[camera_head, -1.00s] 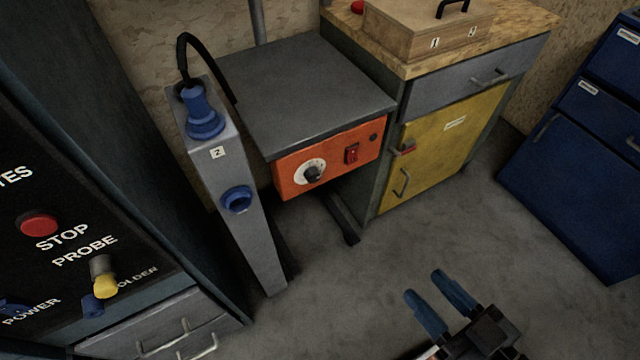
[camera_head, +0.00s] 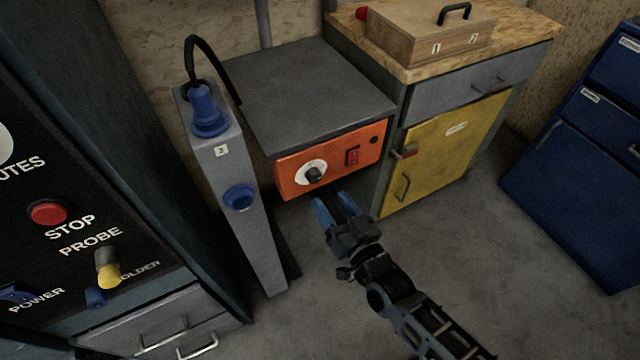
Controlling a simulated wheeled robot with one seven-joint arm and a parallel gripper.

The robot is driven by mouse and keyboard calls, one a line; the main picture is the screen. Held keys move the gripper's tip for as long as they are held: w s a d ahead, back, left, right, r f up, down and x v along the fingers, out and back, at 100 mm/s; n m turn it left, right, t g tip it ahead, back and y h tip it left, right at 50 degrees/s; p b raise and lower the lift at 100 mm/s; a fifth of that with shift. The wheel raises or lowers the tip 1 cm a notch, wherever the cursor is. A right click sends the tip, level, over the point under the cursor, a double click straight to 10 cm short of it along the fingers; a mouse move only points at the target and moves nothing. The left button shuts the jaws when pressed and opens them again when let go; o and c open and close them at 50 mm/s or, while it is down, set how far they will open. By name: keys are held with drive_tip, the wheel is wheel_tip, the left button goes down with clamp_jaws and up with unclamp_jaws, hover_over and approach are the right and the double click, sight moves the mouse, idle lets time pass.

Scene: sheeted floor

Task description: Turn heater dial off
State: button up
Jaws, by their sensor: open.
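The heater is a grey-topped unit (camera_head: 310,95) with an orange front panel (camera_head: 290,180). Its dial (camera_head: 314,174) is a black knob on a white round scale at the left of the panel. The scale marks are too small to read. A red switch (camera_head: 353,156) sits to the right of the dial. My gripper (camera_head: 331,200) is open and empty, its two blue fingers pointing up toward the panel. The fingertips appear just below and slightly right of the dial in the picture; I see no contact with the knob.
A grey post (camera_head: 238,205) with blue sockets and a black cable stands left of the heater. A control cabinet (camera_head: 150,235) is at the left. A workbench with a yellow door (camera_head: 455,140) stands to the right, a blue cabinet (camera_head: 575,170) farther right. The floor between is clear.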

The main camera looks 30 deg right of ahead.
sight(316, 180)
drive_tip(key=w, duration=0.6)
drive_tip(key=shift+w, duration=0.25)
drive_tip(key=shift+c, duration=0.3)
drive_tip(key=c, duration=1)
